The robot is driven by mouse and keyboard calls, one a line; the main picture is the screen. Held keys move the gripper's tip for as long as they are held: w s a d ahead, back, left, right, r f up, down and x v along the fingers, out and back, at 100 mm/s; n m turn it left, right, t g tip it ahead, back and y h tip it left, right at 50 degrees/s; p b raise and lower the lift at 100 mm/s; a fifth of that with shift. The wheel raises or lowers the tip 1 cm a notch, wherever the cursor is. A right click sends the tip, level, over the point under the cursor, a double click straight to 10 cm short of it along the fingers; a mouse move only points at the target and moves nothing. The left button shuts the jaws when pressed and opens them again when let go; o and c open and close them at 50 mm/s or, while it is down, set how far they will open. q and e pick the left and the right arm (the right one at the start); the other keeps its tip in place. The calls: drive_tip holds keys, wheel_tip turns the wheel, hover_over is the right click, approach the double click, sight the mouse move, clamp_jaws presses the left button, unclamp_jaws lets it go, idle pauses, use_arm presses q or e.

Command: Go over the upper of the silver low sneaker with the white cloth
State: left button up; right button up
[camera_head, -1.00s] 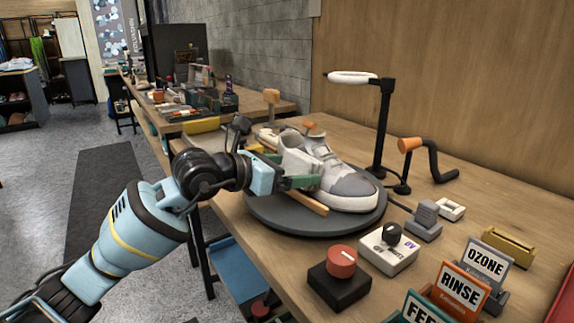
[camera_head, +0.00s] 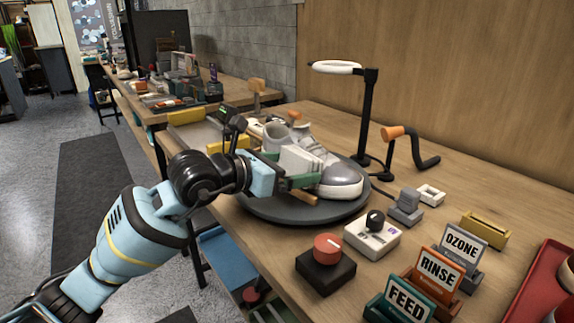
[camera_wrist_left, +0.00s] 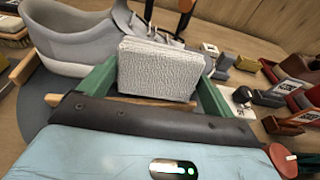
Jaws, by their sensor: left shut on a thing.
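The silver low sneaker (camera_head: 341,183) stands on the round dark turntable (camera_head: 268,212), its shiny grey toe pointing right. My left gripper (camera_head: 303,174) is at the sneaker's near side and shut on the white cloth (camera_head: 299,159). In the left wrist view, the cloth (camera_wrist_left: 158,70) is a thick, textured white pad between the green fingers. The sneaker (camera_wrist_left: 72,45) shows behind and left of it there. The cloth hides part of the upper, and I cannot tell whether it touches it. My right gripper is not in view.
A lamp stand with a white ring (camera_head: 336,67) and an orange-handled crank (camera_head: 410,144) stand behind the turntable. A red knob box (camera_head: 326,262), a white dial box (camera_head: 372,236) and the FEED, RINSE and OZONE signs (camera_head: 440,268) crowd the front right.

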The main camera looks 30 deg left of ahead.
sight(280, 159)
use_arm(q)
drive_tip(key=shift+w+a, duration=0.2)
drive_tip(key=shift+a, duration=0.45)
drive_tip(key=shift+w+a, duration=0.25)
drive_tip(key=shift+a, duration=0.35)
drive_tip(key=shift+w+a, duration=0.2)
drive_tip(key=shift+a, duration=0.45)
drive_tip(key=shift+a, duration=0.1)
drive_tip(key=shift+w+a+b, duration=0.25)
drive_tip(key=shift+w+a, duration=0.1)
drive_tip(key=shift+a, duration=0.45)
drive_tip(key=shift+w+a+b, duration=0.2)
drive_tip(key=shift+w+a, duration=0.1)
drive_tip(key=shift+a, duration=0.65)
drive_tip(key=shift+w+a, duration=0.5)
drive_tip(key=shift+a, duration=0.35)
drive_tip(key=shift+w+a, duration=0.45)
drive_tip(key=shift+a, duration=0.4)
drive_tip(key=shift+s, duration=0.1)
